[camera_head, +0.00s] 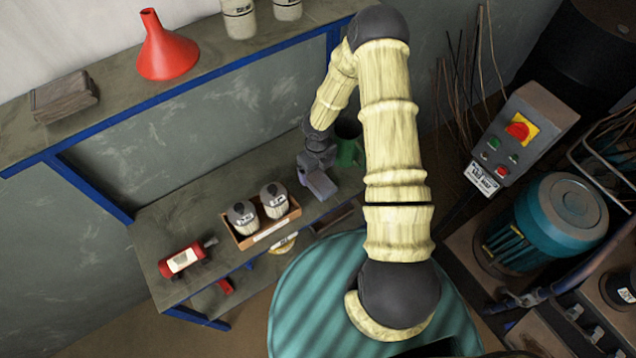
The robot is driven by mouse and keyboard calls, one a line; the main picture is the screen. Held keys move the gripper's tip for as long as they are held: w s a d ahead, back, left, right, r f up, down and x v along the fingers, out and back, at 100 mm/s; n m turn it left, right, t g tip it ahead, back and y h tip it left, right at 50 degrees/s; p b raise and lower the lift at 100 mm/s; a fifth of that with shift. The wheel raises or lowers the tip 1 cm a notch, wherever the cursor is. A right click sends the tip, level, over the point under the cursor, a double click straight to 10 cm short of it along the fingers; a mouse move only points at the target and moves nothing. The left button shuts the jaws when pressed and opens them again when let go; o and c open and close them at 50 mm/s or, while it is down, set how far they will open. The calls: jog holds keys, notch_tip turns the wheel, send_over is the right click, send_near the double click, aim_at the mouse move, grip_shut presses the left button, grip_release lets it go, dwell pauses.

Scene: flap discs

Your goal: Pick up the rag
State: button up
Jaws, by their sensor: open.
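No rag shows clearly. A grey-brown, block-like thing (64,96) lies at the left of the upper shelf; I cannot tell whether it is a folded rag. My gripper (320,188) hangs over the right part of the lower bench, well to the right of that thing and below the upper shelf. It is open, and I see nothing held in it. My arm hides part of the bench's right end.
On the lower bench (180,215) are a box (262,236) with two canisters, a red tool (183,261) and a green container (347,152) close behind my gripper. The upper shelf (120,92) holds a red funnel (167,50). A control box (520,135) stands right.

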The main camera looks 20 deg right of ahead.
aim_at(319, 180)
jog(key=shift+a, duration=0.1)
jog(key=shift+s+f, duration=0.1)
jog(key=shift+s+d+f, duration=0.1)
jog(key=shift+d+f, duration=0.15)
jog(key=shift+f, duration=0.05)
jog(key=f, duration=0.3)
jog(key=shift+s+d+f, duration=0.2)
jog(key=shift+f, duration=0.1)
jog(key=shift+a+f, duration=0.1)
jog(key=shift+f, duration=0.35)
jog(key=shift+w, duration=0.15)
jog(key=shift+c, duration=0.4)
